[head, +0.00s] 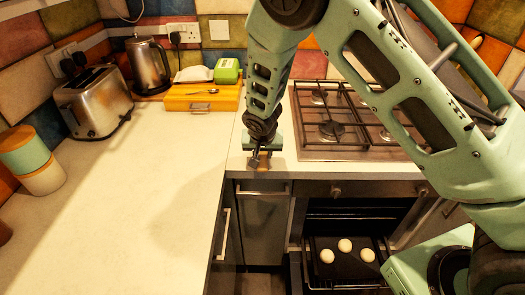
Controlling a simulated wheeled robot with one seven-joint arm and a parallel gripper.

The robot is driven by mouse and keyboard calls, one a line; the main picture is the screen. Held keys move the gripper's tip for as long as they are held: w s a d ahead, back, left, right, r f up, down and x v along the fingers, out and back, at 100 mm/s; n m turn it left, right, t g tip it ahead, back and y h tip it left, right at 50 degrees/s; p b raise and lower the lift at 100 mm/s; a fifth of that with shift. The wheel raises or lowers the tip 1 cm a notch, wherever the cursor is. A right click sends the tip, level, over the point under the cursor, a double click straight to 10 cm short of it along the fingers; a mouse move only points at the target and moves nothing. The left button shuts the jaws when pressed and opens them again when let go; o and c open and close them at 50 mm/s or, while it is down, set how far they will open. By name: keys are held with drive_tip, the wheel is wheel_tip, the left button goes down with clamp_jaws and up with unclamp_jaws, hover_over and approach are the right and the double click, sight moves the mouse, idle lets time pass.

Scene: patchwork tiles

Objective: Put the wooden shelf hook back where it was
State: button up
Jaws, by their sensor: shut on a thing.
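My gripper (261,150) is at the front edge of the counter between the cupboard corner and the stove, pointing down. It is shut on a small brown wooden piece, which looks like the wooden shelf hook (264,162). The hook is small here and partly hidden by the fingers. I cannot tell whether it touches the counter.
The gas hob (330,148) is right of my gripper, above an open oven with several pale round pieces on a dark tray (350,268). The left counter (130,200) is mostly clear.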

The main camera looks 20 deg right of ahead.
drive_tip(key=shift+f, duration=0.2)
drive_tip(key=o, duration=1)
drive_tip(key=shift+r, duration=0.1)
drive_tip(key=shift+r, duration=0.1)
drive_tip(key=b+v, duration=0.2)
drive_tip(key=v, duration=0.9)
drive_tip(key=s+a+r+n+g, duration=0.1)
drive_tip(key=s+r+n, duration=0.1)
drive_tip(key=s, duration=0.8)
drive_tip(key=s+r+n+g+y, duration=0.1)
drive_tip(key=s+n, duration=0.4)
drive_tip(key=s, duration=0.6)
drive_tip(key=s+a+r+n+g+y, duration=0.1)
drive_tip(key=s+r+n, duration=0.3)
drive_tip(key=s, duration=0.6)
drive_tip(key=shift+s+a+r+g, duration=0.15)
drive_tip(key=shift+a+r+g, duration=0.15)
drive_tip(key=shift+g, duration=0.4)
